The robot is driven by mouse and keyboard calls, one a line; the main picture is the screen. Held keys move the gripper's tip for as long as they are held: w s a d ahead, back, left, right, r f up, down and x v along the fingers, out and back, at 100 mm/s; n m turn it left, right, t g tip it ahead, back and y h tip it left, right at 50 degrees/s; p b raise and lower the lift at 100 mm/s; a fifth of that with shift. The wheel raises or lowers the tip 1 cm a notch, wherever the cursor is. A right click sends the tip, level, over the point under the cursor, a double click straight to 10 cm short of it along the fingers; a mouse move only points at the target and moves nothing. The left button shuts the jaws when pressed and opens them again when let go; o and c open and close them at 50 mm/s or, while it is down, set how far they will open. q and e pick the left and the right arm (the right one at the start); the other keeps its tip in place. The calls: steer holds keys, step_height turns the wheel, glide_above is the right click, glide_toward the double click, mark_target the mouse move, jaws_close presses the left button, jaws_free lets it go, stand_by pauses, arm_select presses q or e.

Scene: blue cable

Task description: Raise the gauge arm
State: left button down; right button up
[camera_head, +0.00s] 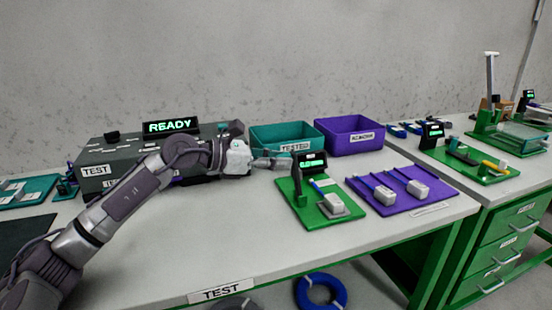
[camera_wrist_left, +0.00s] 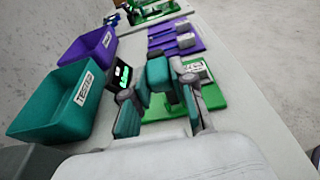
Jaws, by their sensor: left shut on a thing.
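The gauge stands on a green board (camera_head: 312,212), with a dark post (camera_head: 297,177) and a small display (camera_head: 313,163) with green digits. The display also shows in the left wrist view (camera_wrist_left: 122,77). My left gripper (camera_head: 286,162) is at the gauge, just left of the display, and is shut on the gauge arm, which its fingers mostly hide. In the left wrist view the teal-padded fingers (camera_wrist_left: 160,90) are above the green board. A grey block (camera_head: 334,205) with a short blue cable lies on that board. My right gripper is not in view.
A teal bin (camera_head: 287,137) labelled TESTED and a purple bin (camera_head: 350,135) stand behind the gauge. A purple board (camera_head: 402,188) with two grey blocks lies to its right. A tester with a READY display (camera_head: 171,126) stands at left. The front table surface (camera_head: 240,240) is clear.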

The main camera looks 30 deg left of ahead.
arm_select(q)
steer(key=shift+s+d+f, duration=0.1)
steer(key=shift+f, duration=0.45)
steer(key=c, duration=1.1)
jaws_free()
steer(key=shift+o, duration=0.7)
steer(key=shift+r, duration=0.2)
steer(key=v, duration=1.2)
steer(key=shift+r, duration=0.1)
